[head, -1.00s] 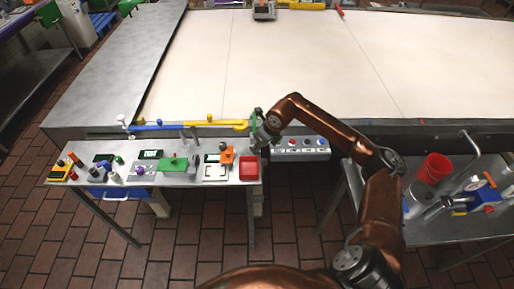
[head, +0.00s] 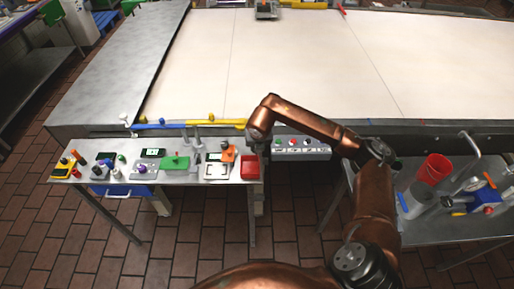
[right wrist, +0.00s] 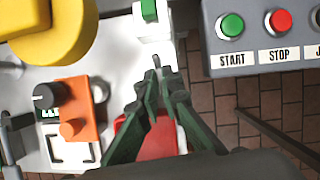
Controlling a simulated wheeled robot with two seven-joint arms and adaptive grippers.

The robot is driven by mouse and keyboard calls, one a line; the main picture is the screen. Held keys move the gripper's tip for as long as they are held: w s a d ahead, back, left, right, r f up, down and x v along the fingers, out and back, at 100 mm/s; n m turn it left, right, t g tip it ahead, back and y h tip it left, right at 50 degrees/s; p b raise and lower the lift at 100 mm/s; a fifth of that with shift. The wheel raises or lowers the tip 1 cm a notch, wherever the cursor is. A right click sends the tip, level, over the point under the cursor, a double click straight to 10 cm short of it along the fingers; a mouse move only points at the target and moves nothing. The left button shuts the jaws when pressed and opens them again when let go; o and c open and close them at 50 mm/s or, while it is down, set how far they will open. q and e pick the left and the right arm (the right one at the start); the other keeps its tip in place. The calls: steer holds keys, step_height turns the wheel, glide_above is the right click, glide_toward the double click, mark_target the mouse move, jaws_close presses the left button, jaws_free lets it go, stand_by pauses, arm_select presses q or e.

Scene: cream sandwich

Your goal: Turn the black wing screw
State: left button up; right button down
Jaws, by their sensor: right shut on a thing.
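My right gripper (right wrist: 157,75) points away from the camera in the right wrist view, its dark green fingers closed together at the tips. A small dark piece (right wrist: 156,61) shows between the fingertips. It may be the black wing screw, but the fingers hide most of it. My left gripper is not in view.
Below the fingers is a red tray (right wrist: 161,136). An orange device (right wrist: 77,108) with a black knob stands left. A grey START/STOP panel (right wrist: 262,62) is close on the right. A green-and-white block (right wrist: 149,12) lies just ahead. The large pale table (head: 300,60) is mostly clear.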

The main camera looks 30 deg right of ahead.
steer(key=shift+w+r+m+h, duration=0.1)
steer(key=shift+m+h, duration=0.2)
steer(key=shift+m, duration=0.4)
steer(key=c, duration=2.1)
jaws_free()
steer(key=v, duration=1.2)
